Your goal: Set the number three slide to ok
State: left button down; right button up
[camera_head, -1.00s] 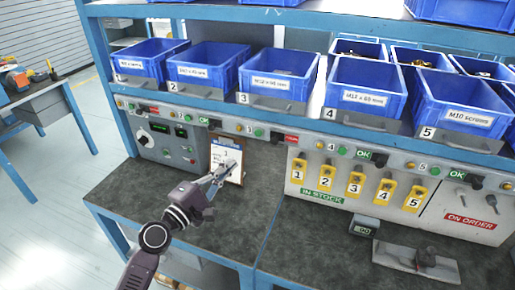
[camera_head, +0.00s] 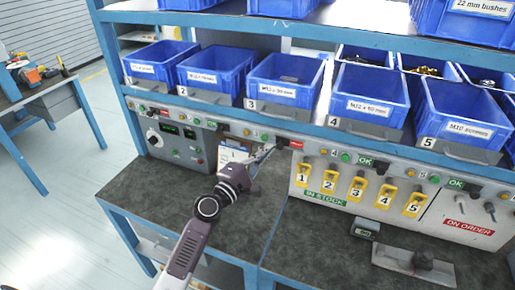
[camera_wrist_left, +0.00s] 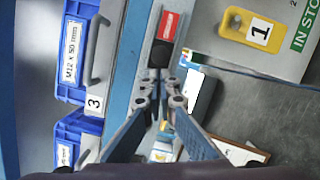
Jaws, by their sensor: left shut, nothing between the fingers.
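The number three slide is on the grey rail below bin 3 and shows a red label (camera_head: 297,145). Its dark knob (camera_head: 281,142) sits at the left of that red label. In the left wrist view the red label (camera_wrist_left: 169,25) and the black knob (camera_wrist_left: 160,54) are just beyond my fingertips. My left gripper (camera_head: 268,149) is shut and empty, close to the knob; I cannot tell whether it touches it. The fingers also show in the left wrist view (camera_wrist_left: 160,85). My right gripper is not in view.
Slides four (camera_head: 366,162) and five (camera_head: 456,184) show green OK labels. Yellow numbered tags (camera_head: 329,181) hang on the panel to the right. A clipboard (camera_head: 230,155) stands behind my left gripper. Blue bins (camera_head: 285,94) line the shelf above. The bench top (camera_head: 160,190) is mostly clear.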

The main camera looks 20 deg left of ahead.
pick_arm(q)
jog(key=shift+d, duration=0.1)
dwell(0.3)
jog(key=d+p, duration=0.1)
jog(key=d, duration=0.4)
